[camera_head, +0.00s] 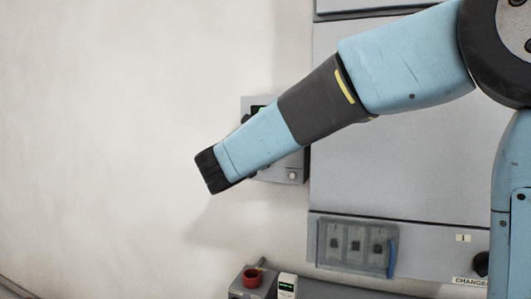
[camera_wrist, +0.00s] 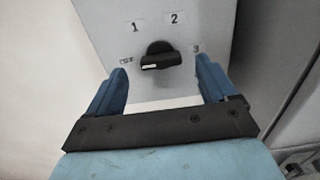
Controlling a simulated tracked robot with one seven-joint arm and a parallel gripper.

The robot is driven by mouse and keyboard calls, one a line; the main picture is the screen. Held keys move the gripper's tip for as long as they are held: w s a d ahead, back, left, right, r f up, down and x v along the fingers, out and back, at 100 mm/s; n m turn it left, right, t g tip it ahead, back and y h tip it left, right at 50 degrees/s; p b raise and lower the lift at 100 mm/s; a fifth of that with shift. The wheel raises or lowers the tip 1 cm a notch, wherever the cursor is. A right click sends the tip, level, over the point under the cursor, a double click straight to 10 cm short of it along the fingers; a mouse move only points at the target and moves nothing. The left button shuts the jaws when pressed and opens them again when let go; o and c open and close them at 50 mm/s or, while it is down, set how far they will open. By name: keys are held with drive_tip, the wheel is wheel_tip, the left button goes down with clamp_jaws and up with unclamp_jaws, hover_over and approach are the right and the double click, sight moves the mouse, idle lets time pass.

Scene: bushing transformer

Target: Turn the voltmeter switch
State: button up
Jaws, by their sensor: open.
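The voltmeter switch (camera_wrist: 160,57) is a black rotary knob on a grey panel, seen in the wrist view. Its white pointer mark faces left, toward a small label that looks like OFF; the labels 1, 2 and 3 run around it. My gripper (camera_wrist: 162,66) is open, with one blue finger on each side of the knob and visible gaps between. Nothing is held. In the head view a grey wall box (camera_head: 291,175) shows partly behind my arm; my fingers and the knob are hidden or not discernible there.
A large grey cabinet (camera_head: 410,165) stands right of the wall box, with a clear-covered panel (camera_head: 357,247) low on it. A grey box with a red button (camera_head: 252,278) sits at the bottom. The wall at left is bare.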

drive_tip(key=x, duration=0.4)
drive_tip(key=c, duration=1.1)
drive_tip(key=shift+o, duration=0.2)
